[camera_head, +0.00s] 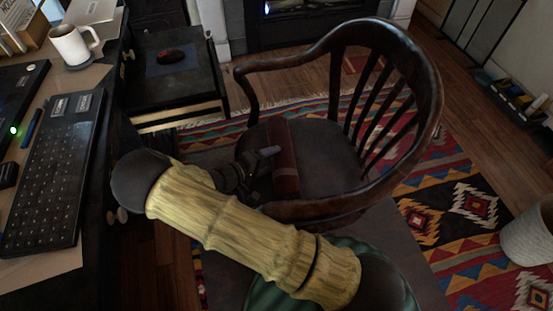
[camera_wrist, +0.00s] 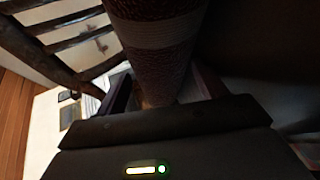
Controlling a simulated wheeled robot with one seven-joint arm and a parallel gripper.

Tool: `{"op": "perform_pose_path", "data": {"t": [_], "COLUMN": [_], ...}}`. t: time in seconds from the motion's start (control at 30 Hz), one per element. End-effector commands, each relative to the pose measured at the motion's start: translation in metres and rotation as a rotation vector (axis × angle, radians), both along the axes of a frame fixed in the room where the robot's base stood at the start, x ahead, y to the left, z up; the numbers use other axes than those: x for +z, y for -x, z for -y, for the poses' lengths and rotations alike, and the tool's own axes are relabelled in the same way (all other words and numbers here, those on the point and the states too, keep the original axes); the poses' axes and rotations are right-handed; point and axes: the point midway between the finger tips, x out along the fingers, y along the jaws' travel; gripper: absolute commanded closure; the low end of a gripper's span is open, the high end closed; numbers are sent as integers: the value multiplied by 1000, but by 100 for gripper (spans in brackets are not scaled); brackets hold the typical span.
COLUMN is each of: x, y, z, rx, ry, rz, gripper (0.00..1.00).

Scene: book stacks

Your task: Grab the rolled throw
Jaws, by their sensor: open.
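The rolled throw (camera_head: 285,160) is a reddish-brown roll with a paler band, lying on the dark seat of the wooden armchair (camera_head: 430,85). My gripper (camera_head: 268,154) is open at the left side of the roll, low over the seat. In the wrist view the throw (camera_wrist: 155,45) runs down from the top edge into the space between the two fingers of my gripper (camera_wrist: 163,92). Gaps or shadow show beside it, and I cannot tell whether either finger touches it. My arm hides part of the seat's near left side.
The chair's curved back and spindles rise right of the throw, and its armrest is at the left. A desk with a keyboard (camera_head: 55,170) and a white mug (camera_head: 70,45) stands at left. A pale basket (camera_head: 530,235) is at far right on the patterned rug.

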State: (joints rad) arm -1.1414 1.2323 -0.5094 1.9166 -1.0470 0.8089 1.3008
Motion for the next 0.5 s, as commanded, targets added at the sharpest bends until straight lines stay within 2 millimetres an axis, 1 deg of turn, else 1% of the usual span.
{"op": "perform_pose_path", "data": {"t": [0.03, 0.4, 0.43, 0.5], "x": [-6, -9, -9, -10], "y": [4, 6, 6, 6], "z": [2, 0, 0, -1], "rx": [-3, -1, -1, 0], "ry": [-2, -5, -5, -5], "rz": [-15, -20, -20, -20], "gripper": [17, 17, 35, 49]}}
